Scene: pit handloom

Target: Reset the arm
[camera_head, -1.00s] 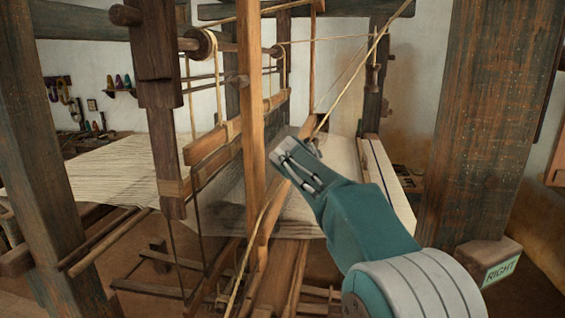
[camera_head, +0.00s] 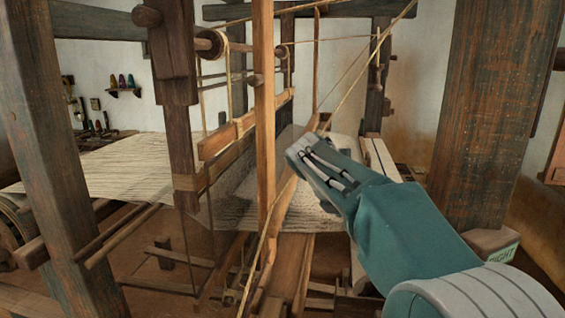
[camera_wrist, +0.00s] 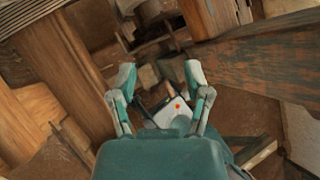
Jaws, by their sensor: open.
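My gripper (camera_wrist: 160,78) is open in the wrist view. Its two teal and grey fingers stand apart, with nothing held between their tips. A pale part with a red dot shows lower down between the fingers; I cannot tell what it belongs to. In the head view my teal arm reaches from the lower right up to the left. Its grey end is in front of the loom's right side, and the fingertips cannot be made out there. The wooden loom (camera_head: 265,110) fills the middle, with striped cloth (camera_head: 120,165) stretched to the left.
A dark post (camera_head: 50,140) stands at the left and a broad worn post (camera_head: 485,110) at the right. A wooden block marked RIGHT (camera_head: 495,245) is by its foot. A slanting cord (camera_head: 370,55) runs above my arm. Small bobbins (camera_head: 122,81) sit on the back wall.

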